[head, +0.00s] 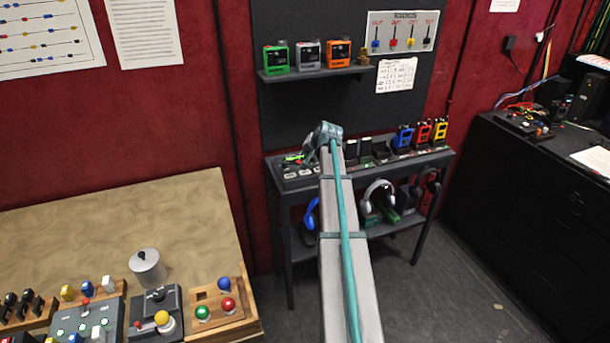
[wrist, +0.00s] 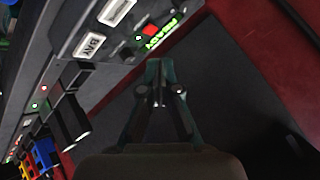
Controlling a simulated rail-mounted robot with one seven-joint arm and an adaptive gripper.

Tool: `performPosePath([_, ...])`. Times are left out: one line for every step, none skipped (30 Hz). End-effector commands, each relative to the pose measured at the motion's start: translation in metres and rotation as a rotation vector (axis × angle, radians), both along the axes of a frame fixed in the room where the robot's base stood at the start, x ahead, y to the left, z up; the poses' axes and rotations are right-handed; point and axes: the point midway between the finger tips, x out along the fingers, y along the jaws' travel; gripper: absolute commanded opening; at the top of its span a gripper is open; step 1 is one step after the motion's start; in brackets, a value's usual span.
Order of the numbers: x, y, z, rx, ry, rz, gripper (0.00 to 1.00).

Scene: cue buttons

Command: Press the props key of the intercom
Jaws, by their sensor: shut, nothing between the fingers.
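My gripper (wrist: 160,88) is shut and empty in the wrist view, with its dark fingers together near the middle of the picture. Just beyond and left of it is a dark panel (wrist: 75,22) with white keys, which looks like the intercom. One key (wrist: 90,46) reads BAY; the lettering of another key (wrist: 116,12) is hard to read. No key can be read as props. A red square and green READY lettering are on the panel. In the head view the panel (head: 296,177) is on the bench's left end, and my arm hides the gripper's fingertips.
Blue (head: 404,138), red (head: 422,133) and yellow radios (head: 440,130) stand in chargers on the bench's right. A wall shelf (head: 318,73) holds three coloured boxes above. Headphones (head: 378,198) hang below. A wooden table (head: 130,215) with controls is at left.

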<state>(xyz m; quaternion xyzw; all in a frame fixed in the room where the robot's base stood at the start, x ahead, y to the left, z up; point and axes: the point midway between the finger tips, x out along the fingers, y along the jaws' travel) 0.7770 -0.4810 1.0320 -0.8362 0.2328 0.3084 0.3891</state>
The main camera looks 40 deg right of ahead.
Motion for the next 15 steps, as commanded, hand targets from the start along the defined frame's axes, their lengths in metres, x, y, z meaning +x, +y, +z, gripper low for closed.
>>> performPosePath([0.000,0.000,-0.010,0.001,0.001,0.001,0.00])
performPosePath([0.000,0.000,-0.014,0.001,0.001,0.001,0.00])
performPosePath([0.000,0.000,-0.020,0.000,0.000,0.000,0.00])
performPosePath([0.000,0.000,-0.023,0.000,0.000,0.000,0.00])
performPosePath([0.000,0.000,-0.027,0.000,0.000,0.000,0.00])
performPosePath([0.000,0.000,-0.032,0.000,0.000,0.000,0.00])
performPosePath([0.000,0.000,-0.036,0.000,0.000,0.000,0.00])
performPosePath([0.000,0.000,-0.040,0.000,0.000,0.000,0.00])
performPosePath([0.000,0.000,-0.045,0.000,0.000,0.000,0.00])
performPosePath([0.000,0.000,-0.048,0.000,0.000,0.000,0.00])
performPosePath([0.000,0.000,-0.051,0.000,0.000,0.000,0.00])
performPosePath([0.000,0.000,-0.054,0.000,0.000,0.000,0.00])
performPosePath([0.000,0.000,-0.056,0.000,0.000,0.000,0.00])
performPosePath([0.000,0.000,-0.057,0.000,0.000,0.000,0.00])
performPosePath([0.000,0.000,-0.059,0.000,0.000,0.000,0.00])
